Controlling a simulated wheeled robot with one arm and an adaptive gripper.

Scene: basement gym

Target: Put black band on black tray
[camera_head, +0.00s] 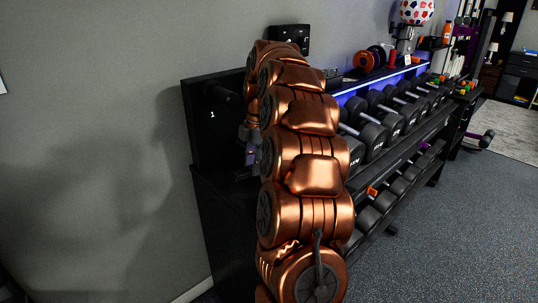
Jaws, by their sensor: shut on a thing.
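My gripper (250,155) is grey and points down, just left of my copper arm, in front of a black upright panel. It is shut on a dark thing, taken to be the black band, which hardly stands out from the black behind it. My arm hides much of the gripper and the shelf end below it. I cannot clearly pick out the black tray; my arm covers much of this end of the rack.
A black rack (222,222) runs along the wall, with several black dumbbells (371,136) on its tiers. An orange-and-black disc (365,61), an orange bottle (447,32) and a patterned ball (416,11) are farther back. The grey floor (440,240) at right is clear.

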